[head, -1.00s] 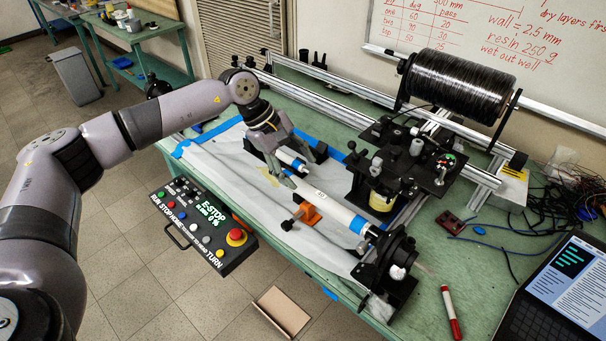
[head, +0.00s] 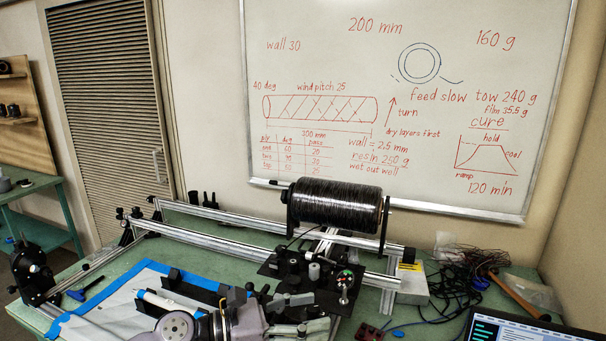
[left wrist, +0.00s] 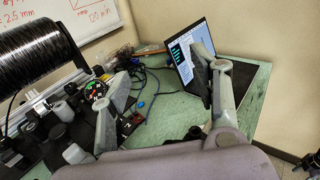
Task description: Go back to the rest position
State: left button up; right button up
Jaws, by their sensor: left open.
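My left gripper (head: 288,313) is at the bottom of the head view, low in front of the winding machine's carriage (head: 312,280), partly cut off by the frame edge. In the left wrist view its two grey fingers stand wide apart, with nothing held between them (left wrist: 165,78). A white tube (head: 160,303) lies partly behind my arm, over the pale sheet with blue tape. The black carbon tow spool (head: 335,203) sits on its holder above the rails and shows at the left of the wrist view (left wrist: 28,55). My right gripper is not in view.
Metal rails (head: 225,240) cross the green bench. A laptop (head: 510,328) is at the lower right, with tangled cables (head: 470,262) behind it. A whiteboard (head: 400,60) hangs behind the bench. In the wrist view, green bench surface (left wrist: 262,95) is bare right of the laptop.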

pick_arm(q)
jog(key=w+a+r+n+t+y, duration=0.1)
jog(key=a+n+t+y, duration=0.35)
jog(key=n, duration=0.75)
jog(key=w+a+r+n+t+y, duration=0.1)
jog(key=a+n+t+y, duration=0.1)
jog(key=n+t, duration=0.8)
jog(key=s+a+f+n+g+y, duration=0.3)
jog(key=a+f+n+y, duration=0.45)
jog(key=n, duration=0.45)
jog(key=s+a+f+n+g+y, duration=0.2)
jog(key=s+a+f+n+g, duration=0.25)
jog(key=s+f+n, duration=0.35)
jog(key=s+a+f+n+g, duration=0.1)
jog(key=s+f+n+g, duration=0.3)
jog(key=s, duration=0.5)
jog(key=s+a+f+n+g, duration=0.2)
jog(key=s+f+g, duration=0.3)
jog(key=s+f, duration=0.3)
notch_tip(320, 180, down, 26)
jog(key=s+f+g+b, duration=0.1)
jog(key=s, duration=0.2)
jog(key=s+a+f+g+b, duration=0.1)
jog(key=s+a+f, duration=0.1)
jog(key=s+f, duration=1.4)
jog(key=shift+s+a+f, duration=0.2)
jog(key=shift+s+a, duration=0.05)
